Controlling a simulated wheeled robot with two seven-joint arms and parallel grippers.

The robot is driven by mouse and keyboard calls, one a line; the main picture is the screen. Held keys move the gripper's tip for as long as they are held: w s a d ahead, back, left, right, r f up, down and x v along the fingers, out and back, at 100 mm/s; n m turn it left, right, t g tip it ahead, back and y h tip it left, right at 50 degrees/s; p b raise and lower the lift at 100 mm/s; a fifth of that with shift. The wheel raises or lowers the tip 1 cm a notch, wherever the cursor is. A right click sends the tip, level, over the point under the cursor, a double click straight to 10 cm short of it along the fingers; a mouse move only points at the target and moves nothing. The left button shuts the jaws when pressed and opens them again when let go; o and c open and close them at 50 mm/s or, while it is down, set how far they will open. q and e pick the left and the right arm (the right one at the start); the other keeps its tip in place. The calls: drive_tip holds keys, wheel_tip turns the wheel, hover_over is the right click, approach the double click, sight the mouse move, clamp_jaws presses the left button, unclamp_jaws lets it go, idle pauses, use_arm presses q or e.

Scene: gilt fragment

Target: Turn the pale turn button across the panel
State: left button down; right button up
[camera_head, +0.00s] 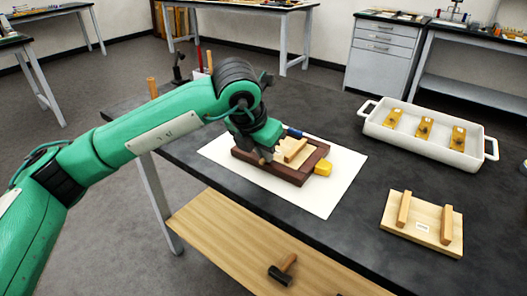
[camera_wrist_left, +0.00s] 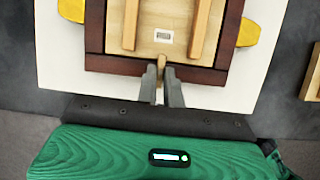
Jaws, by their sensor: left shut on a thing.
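A dark reddish-brown frame (camera_head: 307,171) lies on a white sheet on the dark table; it also shows in the wrist view (camera_wrist_left: 115,66). Inside it is a pale wooden panel (camera_wrist_left: 150,48) with two wooden bars and a small label. The pale turn button (camera_wrist_left: 161,63) sits on the frame's near rail, its far end close to the panel's edge. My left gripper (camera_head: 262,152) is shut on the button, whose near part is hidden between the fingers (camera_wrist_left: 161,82). Whether the button overlaps the panel is unclear. My right gripper is out of view.
Yellow pieces (camera_head: 323,168) stand at the frame's sides. A blue-ended object (camera_head: 293,132) is just behind it. Another two-bar panel (camera_head: 421,223) lies at the right. A hammer (camera_head: 282,270) lies on the lower shelf.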

use_arm(q)
drive_tip(key=c, duration=1.5)
unclamp_jaws()
drive_tip(key=shift+r, duration=0.1)
